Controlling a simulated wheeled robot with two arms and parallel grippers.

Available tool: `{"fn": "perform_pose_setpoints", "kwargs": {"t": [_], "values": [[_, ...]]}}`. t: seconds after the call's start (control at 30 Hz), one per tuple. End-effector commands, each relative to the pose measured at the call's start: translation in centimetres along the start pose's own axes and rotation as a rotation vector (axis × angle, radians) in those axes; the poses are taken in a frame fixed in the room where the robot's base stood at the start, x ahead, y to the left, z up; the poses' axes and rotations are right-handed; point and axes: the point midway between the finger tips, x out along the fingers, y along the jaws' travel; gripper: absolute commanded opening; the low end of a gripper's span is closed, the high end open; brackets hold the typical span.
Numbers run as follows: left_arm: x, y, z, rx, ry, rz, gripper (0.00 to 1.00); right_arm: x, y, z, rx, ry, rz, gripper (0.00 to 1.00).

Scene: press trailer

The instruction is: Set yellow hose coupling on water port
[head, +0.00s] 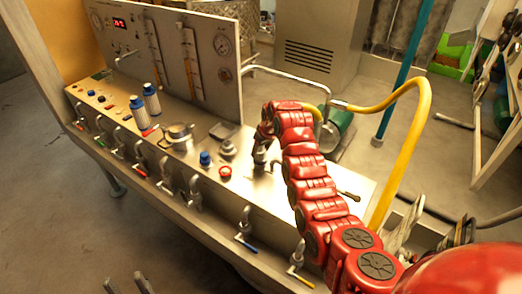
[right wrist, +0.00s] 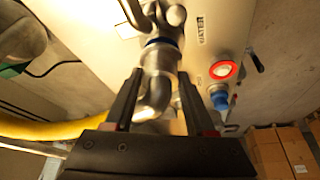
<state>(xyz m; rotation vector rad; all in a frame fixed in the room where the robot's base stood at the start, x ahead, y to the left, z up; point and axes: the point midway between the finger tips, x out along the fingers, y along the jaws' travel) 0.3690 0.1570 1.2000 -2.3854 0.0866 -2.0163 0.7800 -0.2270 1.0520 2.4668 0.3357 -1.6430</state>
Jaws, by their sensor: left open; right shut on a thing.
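My right gripper (right wrist: 157,100) is shut on a silver metal coupling (right wrist: 155,85) with a bent lower part; the fingers lie on both sides of it. A blue ring sits at the coupling's far end, against a metal fitting (right wrist: 172,14) beside the "WATER" label (right wrist: 201,30). I cannot tell whether the coupling is seated there. The yellow hose (right wrist: 40,129) crosses at left in the wrist view and arches at right in the head view (head: 412,120). In the head view my right gripper (head: 262,150) is over the bench's right end, partly hidden. My left gripper (head: 128,285) is open and empty at the bottom edge.
The steel bench (head: 190,150) carries several valves with coloured handles, blue-capped fittings and a red-ringed port (head: 225,172). A gauge panel (head: 175,50) stands behind. A bent steel pipe (head: 290,76) runs behind my right arm. Floor at lower left is clear.

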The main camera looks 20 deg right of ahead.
Motion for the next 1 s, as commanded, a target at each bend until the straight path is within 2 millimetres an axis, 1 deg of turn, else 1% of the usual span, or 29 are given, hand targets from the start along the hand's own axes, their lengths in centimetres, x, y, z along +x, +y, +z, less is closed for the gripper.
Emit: {"fn": "perform_pose_setpoints", "kwargs": {"t": [0.47,0.8,1.0], "values": [[0.03,0.00,0.00,0.000,0.000,0.000,0.50,-0.09,0.00,-0.09,0.000,0.002,0.000,0.00],[-0.81,0.04,0.14,0.000,0.000,0.000,0.50,0.00,-0.01,-0.08,-0.001,0.004,0.001,0.00],[-0.80,0.04,0.14,0.000,0.000,0.000,0.50,-0.13,-0.02,-0.09,-0.001,0.002,0.001,0.00]]}}
